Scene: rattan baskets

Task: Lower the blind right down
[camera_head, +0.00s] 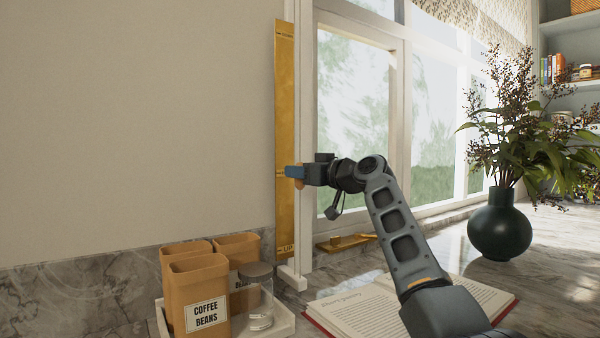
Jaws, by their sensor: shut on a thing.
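The blind (480,18) is a pale patterned fabric at the top right, its lower edge high above the sill; its top is cut off by the picture. A tall narrow brass plate (285,110) stands upright at the left of the window frame, with "UP" lettered near its bottom. My gripper (295,172) is in front of the plate, a little below its middle, with blue fingertips pointing left. It is shut on a small tan knob (299,184), mostly hidden by the fingers. How the knob joins the plate cannot be seen.
An open book (350,312) lies under my arm. A brass window latch (345,242) is on the sill. A dark vase (500,225) with branches stands right.

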